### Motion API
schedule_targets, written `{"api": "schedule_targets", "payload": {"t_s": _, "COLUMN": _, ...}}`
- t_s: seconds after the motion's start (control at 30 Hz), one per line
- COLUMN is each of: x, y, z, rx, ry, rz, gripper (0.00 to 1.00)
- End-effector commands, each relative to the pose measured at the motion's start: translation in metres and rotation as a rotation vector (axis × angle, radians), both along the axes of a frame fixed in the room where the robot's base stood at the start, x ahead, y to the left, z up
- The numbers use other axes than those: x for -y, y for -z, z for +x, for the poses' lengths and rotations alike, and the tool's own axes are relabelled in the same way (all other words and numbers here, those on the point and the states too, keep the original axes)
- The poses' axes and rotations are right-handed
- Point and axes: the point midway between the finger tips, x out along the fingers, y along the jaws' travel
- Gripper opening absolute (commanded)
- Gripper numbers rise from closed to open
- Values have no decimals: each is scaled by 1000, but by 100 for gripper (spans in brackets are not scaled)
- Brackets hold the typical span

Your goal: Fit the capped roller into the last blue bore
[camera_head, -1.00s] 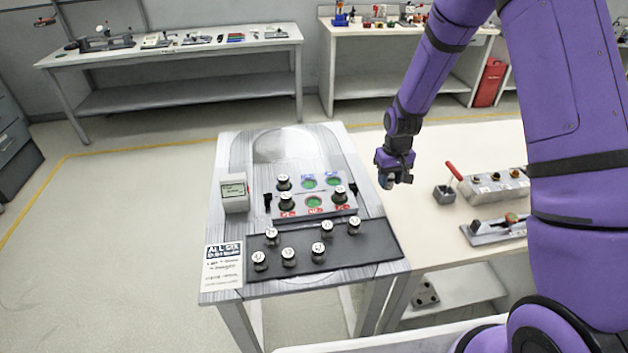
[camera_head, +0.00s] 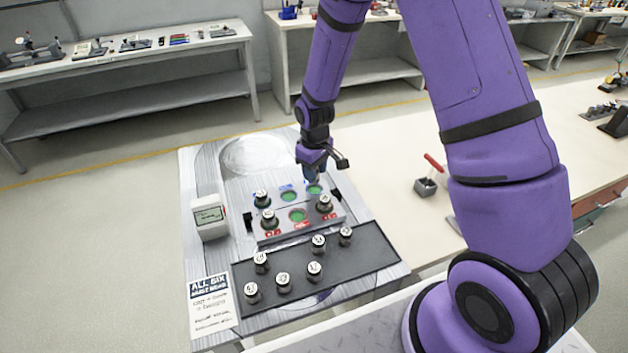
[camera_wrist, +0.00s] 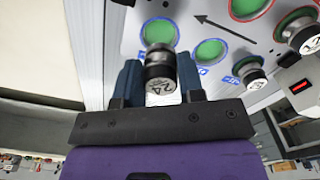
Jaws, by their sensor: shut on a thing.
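My gripper (camera_head: 313,174) is at the back right of the fixture plate (camera_head: 240,190), over the right-hand blue bore (camera_head: 315,189). In the wrist view my gripper (camera_wrist: 160,76) is shut on a capped roller (camera_wrist: 159,88), a metal cylinder with a dark band and a white cap marked about "24". The roller overlaps the near edge of a green-floored blue bore (camera_wrist: 160,31) and appears above it. The middle blue bore (camera_head: 289,196) is empty. The left blue bore holds a roller (camera_head: 262,198). The held roller is mostly hidden in the head view.
Red-labelled bores hold a left roller (camera_head: 269,219) and a right roller (camera_head: 325,204); the middle red bore (camera_head: 297,215) is empty. A black tray (camera_head: 350,262) in front carries several capped rollers. A display box (camera_head: 210,217) and a sign (camera_head: 210,306) stand at left.

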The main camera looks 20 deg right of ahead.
Motion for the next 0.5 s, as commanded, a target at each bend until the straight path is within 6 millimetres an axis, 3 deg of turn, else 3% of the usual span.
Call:
{"api": "schedule_targets", "payload": {"t_s": 0.3, "x": 0, "y": 38, "z": 0, "rx": -2, "ry": 0, "rz": -1, "gripper": 8}}
{"api": "schedule_targets", "payload": {"t_s": 0.5, "x": 0, "y": 39, "z": 0, "rx": 1, "ry": 0, "rz": 0, "gripper": 8}}
